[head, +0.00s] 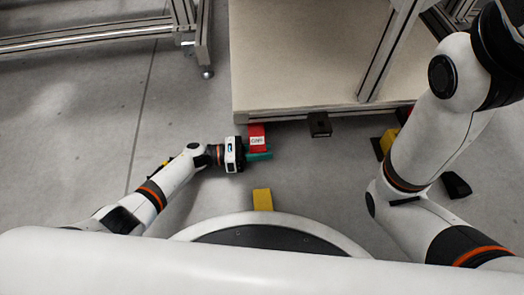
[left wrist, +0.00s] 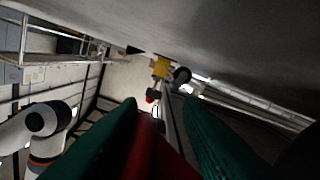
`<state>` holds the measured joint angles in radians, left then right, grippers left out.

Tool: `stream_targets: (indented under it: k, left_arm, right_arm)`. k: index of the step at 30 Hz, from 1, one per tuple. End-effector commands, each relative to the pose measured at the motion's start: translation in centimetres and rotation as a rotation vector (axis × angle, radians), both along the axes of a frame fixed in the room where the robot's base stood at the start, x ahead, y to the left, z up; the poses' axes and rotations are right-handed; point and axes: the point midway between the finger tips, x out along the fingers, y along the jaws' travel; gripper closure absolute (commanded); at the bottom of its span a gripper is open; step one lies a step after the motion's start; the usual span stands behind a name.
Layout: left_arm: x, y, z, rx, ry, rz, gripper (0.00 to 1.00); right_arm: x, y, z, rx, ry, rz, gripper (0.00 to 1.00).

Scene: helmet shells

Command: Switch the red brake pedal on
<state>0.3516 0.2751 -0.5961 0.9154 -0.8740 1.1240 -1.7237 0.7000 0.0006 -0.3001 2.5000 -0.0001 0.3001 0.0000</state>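In the left wrist view, the two green fingers of my left gripper (left wrist: 160,125) stand apart. A red surface (left wrist: 148,150), apparently the pedal, shows between them. I cannot tell whether the fingers touch it. The pedal's switch state is not visible. My right gripper is out of view.
A black box (head: 319,124) sits at the platform edge (head: 345,110), right of the pedal. A yellow block (head: 263,199) lies nearer me. Another yellow object (head: 388,141) and a black piece (head: 455,185) are by my right arm. The floor at left is clear.

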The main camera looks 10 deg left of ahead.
Motion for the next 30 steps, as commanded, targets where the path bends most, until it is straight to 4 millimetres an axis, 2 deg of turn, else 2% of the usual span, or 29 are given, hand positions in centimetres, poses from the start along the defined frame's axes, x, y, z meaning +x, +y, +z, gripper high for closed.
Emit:
stream_targets:
  k: [11, 14, 24, 30]
  left_arm:
    - [-0.3, 0.6, 0.1, -0.001, 0.004, -0.002, 0.64]
    - [-0.5, 1.9, 0.2, 0.0, 0.005, -0.001, 0.64]
    - [-1.8, 8.8, 0.1, 0.002, 0.006, 0.0, 0.64]
    - [-2.2, 11.2, 0.0, 0.0, 0.003, 0.0, 0.64]
  right_arm:
    - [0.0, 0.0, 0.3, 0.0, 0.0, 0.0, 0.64]
    - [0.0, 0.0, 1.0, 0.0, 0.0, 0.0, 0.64]
    - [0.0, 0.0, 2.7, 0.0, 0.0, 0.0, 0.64]
    - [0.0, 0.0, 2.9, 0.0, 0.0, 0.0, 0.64]
